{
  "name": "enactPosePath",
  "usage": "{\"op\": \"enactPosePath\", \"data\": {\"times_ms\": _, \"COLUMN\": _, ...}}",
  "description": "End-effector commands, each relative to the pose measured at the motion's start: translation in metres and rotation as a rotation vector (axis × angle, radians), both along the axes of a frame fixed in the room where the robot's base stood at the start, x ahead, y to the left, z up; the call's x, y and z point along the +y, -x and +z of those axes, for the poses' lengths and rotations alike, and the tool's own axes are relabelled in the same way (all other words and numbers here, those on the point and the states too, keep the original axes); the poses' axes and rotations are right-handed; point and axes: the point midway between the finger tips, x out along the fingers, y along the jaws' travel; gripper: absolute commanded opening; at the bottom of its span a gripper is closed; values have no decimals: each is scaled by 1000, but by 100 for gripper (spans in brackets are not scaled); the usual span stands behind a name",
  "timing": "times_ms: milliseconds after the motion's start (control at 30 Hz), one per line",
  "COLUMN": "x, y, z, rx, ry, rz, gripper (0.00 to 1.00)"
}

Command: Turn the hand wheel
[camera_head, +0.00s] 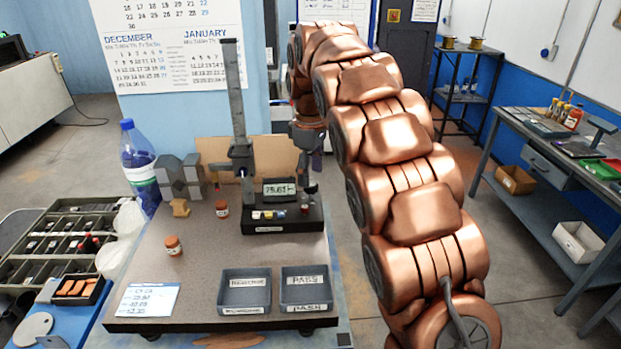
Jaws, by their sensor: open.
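A measuring stand with a tall grey column (235,110) rises from a black base (262,215) at the back of the granite-like bench plate. The base carries a small display (279,188) and several coloured buttons. I cannot clearly make out the hand wheel; it may be small or hidden on the stand. My gripper (309,160) hangs beside the stand, to the right of its column and above the right end of the base. It is open, and I see nothing held in it. Contact with the stand cannot be told.
Two grey trays, the left tray (226,307) and the right tray (325,302), sit at the plate's front. Small jars, metal blocks (181,177) and a blue-capped bottle (137,150) stand on the left. A sorting case (62,240) lies farther left. The plate's middle is clear.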

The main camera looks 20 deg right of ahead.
Motion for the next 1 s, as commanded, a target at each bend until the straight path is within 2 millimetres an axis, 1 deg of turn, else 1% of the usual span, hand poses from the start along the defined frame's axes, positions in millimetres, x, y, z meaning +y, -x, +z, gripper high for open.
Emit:
{"op": "enactPosePath", "data": {"times_ms": 200, "x": 0, "y": 0, "z": -17, "rx": 4, "ry": 0, "rz": -1, "gripper": 61}}
{"op": "enactPosePath", "data": {"times_ms": 400, "x": 0, "y": 1, "z": -26, "rx": 3, "ry": 0, "rz": 0, "gripper": 61}}
{"op": "enactPosePath", "data": {"times_ms": 767, "x": 0, "y": 0, "z": -29, "rx": 1, "ry": 0, "rz": 0, "gripper": 61}}
{"op": "enactPosePath", "data": {"times_ms": 1000, "x": 0, "y": 0, "z": -29, "rx": 1, "ry": 0, "rz": 0, "gripper": 36}}
